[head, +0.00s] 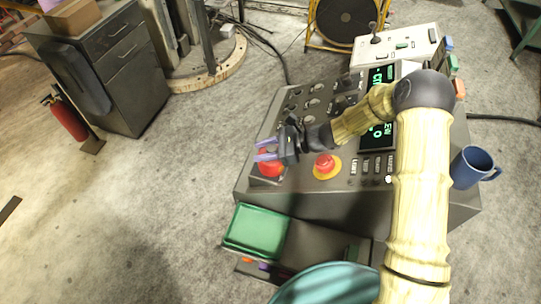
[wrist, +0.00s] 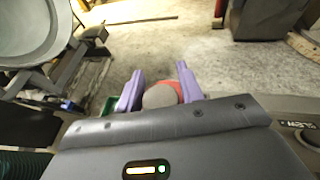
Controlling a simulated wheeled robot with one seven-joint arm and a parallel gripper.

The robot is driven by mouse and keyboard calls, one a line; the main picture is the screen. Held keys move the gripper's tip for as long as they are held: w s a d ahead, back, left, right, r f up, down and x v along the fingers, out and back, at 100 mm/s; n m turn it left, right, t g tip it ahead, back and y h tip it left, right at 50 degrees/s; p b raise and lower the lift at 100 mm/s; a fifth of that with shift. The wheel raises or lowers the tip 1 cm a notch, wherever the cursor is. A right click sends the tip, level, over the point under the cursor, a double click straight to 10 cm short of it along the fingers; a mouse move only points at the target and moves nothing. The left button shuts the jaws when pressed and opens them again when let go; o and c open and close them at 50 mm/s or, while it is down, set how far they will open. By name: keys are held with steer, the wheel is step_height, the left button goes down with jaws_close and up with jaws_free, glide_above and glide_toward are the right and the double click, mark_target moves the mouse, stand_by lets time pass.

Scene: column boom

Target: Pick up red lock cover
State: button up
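The red lock cover (head: 270,169) is a rounded red piece at the near left corner of the dark control console. My gripper (head: 265,150) has purple fingers and is just above it, overlapping its upper part in the head view. In the wrist view, the fingers of my gripper (wrist: 158,92) are spread wide. Part of the red cover (wrist: 178,87) shows between them, close to the right finger and partly behind a grey rounded shape. I cannot tell whether a finger touches the cover.
A red mushroom button (head: 325,162) on a yellow base stands just right of the cover. A green bin (head: 258,230) sits below the console's front edge. A blue mug (head: 472,168) stands at the right. Switches and lit displays fill the panel behind.

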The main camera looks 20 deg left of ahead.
steer(key=shift+d+f, duration=0.15)
steer(key=shift+f, duration=0.15)
steer(key=c, duration=0.3)
steer(key=shift+d+f, duration=0.1)
steer(key=shift+f, duration=0.05)
steer(key=shift+c, duration=0.8)
step_height(320, 180, up, 10)
steer(key=b, duration=0.2)
steer(key=shift+r, duration=0.2)
steer(key=shift+w+a, duration=0.15)
steer(key=shift+a, duration=0.05)
steer(key=shift+s, duration=0.25)
